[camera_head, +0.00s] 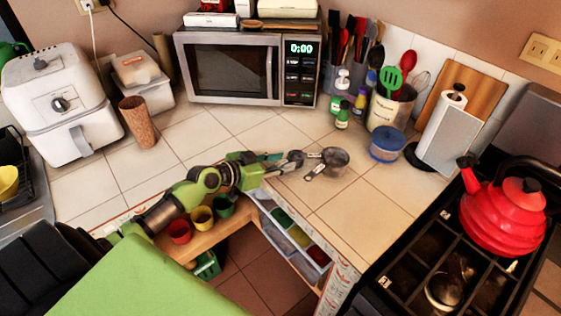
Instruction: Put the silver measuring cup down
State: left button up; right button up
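The silver measuring cup (335,157) is at the tiled counter, right of the microwave's front left half and near the inner corner edge. Its short handle points down and left. My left arm reaches in from the left over the lower shelf. My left gripper (292,160) is at the left side of the cup, with its fingertips close to it. The fingers are small and overlap the cup's near side, so I cannot tell whether they touch or grip it. Whether the cup rests on the tiles or is held just above them is also unclear. My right gripper is not in view.
A microwave (230,70) stands behind. A red kettle (503,215) sits on the stove. Tiles in front of the cup are clear. Colored cups (202,217) sit on a lower shelf.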

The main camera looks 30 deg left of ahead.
pick_arm(q)
jog(key=shift+s+r, duration=0.1)
jog(key=shift+r, duration=0.1)
jog(key=b+v, duration=0.2)
jog(key=v, duration=0.9)
jog(key=shift+s+r, duration=0.2)
jog(key=shift+s, duration=0.1)
jog(key=shift+a+f, duration=0.1)
jog(key=shift+a, duration=0.1)
